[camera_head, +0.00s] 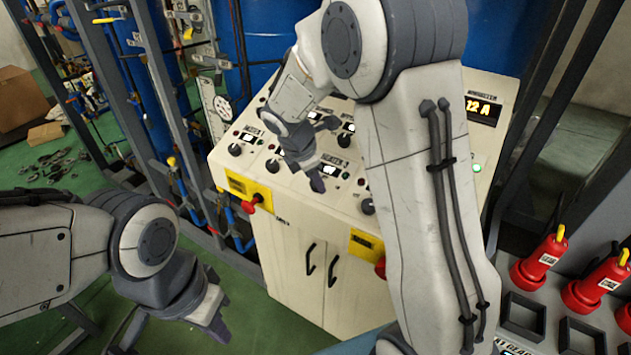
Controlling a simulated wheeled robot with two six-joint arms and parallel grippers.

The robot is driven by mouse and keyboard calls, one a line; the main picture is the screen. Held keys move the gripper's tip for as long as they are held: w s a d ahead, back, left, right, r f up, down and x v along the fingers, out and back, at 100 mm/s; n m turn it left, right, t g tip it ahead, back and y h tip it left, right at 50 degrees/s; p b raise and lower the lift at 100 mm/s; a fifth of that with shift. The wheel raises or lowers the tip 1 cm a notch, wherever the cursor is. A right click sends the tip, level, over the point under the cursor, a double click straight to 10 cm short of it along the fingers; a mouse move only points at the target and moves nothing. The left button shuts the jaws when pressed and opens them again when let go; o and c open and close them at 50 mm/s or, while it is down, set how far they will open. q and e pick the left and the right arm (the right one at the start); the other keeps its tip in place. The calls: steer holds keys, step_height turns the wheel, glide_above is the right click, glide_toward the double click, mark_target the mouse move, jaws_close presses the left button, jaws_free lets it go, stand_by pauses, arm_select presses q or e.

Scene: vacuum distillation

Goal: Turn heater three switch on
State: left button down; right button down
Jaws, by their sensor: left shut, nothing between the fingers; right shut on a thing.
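The cream control panel (225,160) stands at the middle, with several black rotary knobs, small lit displays and labels too small to read surely. One black knob (343,139) shows beside my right gripper (326,152), which reaches down onto the panel from above. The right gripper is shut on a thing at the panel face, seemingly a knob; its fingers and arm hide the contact. I cannot tell which heater it belongs to. Other knobs (235,149) and (367,206) are clear of the fingers. My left gripper (222,322) is shut and empty, low at the left, away from the panel.
Red emergency knobs on yellow plates (249,190) sit on the cabinet front. An orange display (480,108) and a green light (476,168) are at the panel's right. Pipe frames rise at left; green floor is open below.

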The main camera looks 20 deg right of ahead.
steer(key=m+b, duration=0.2)
steer(key=m, duration=0.2)
steer(key=shift+m+b, duration=0.75)
steer(key=shift+m, duration=1.35)
steer(key=shift+c, duration=2.2)
jaws_free()
steer(key=b+v, duration=0.2)
steer(key=v, duration=0.8)
steer(key=shift+r, duration=0.35)
steer(key=shift+s+d, duration=0.1)
